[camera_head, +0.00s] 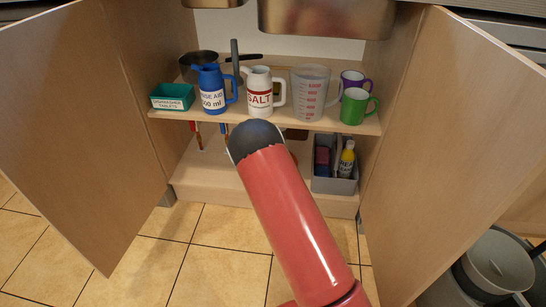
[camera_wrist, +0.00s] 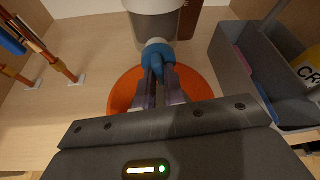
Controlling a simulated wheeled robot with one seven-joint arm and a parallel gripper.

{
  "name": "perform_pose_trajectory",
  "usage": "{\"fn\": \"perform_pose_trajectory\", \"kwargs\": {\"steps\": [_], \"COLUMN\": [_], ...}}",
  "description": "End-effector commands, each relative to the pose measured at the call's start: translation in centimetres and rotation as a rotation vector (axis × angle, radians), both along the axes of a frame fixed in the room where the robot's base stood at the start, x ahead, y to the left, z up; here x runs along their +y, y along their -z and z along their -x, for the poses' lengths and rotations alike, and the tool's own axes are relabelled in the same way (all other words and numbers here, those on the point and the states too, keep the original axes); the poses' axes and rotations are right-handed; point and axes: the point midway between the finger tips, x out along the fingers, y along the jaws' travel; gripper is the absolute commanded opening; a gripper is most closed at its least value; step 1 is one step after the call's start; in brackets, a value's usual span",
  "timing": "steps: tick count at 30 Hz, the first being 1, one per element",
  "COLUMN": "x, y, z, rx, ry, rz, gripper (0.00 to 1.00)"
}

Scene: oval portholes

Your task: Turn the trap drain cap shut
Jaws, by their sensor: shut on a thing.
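The blue drain cap (camera_wrist: 158,50) sits at the lower end of the pale grey trap (camera_wrist: 152,24) in the wrist view. My gripper (camera_wrist: 160,76) is shut on the cap's narrow blue grip, with one finger on each side. An orange bowl (camera_wrist: 196,84) stands on the cabinet floor below the cap and behind my fingers. In the head view my red arm reaches into the cabinet and hides the trap, the cap and my gripper. I cannot tell how far the cap is turned.
A shelf (camera_head: 330,126) above carries a blue jug (camera_head: 211,90), a salt jug (camera_head: 260,92), a measuring jug (camera_head: 309,92) and mugs. A grey bin (camera_wrist: 240,60) with bottles stands right of the bowl. Pipes with orange parts (camera_wrist: 58,65) rise at left. Both cabinet doors are open.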

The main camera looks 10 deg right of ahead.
Motion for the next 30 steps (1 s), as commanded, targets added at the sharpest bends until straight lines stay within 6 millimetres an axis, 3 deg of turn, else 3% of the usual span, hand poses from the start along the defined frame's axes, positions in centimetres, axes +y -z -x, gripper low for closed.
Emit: {"fn": "perform_pose_trajectory", "kwargs": {"steps": [12, 28, 29, 30], "x": [-0.16, -0.06, -0.06, -0.06], "y": [0.14, -0.04, -0.04, -0.04], "z": [0.01, 0.01, 0.01, 0.01], "rx": [-0.058, -0.064, -0.064, -0.064], "ry": [0.000, -0.001, -0.001, -0.001], "rz": [-0.173, -0.196, -0.196, -0.196], "gripper": [0.00, 0.00, 0.12, 0.17]}}
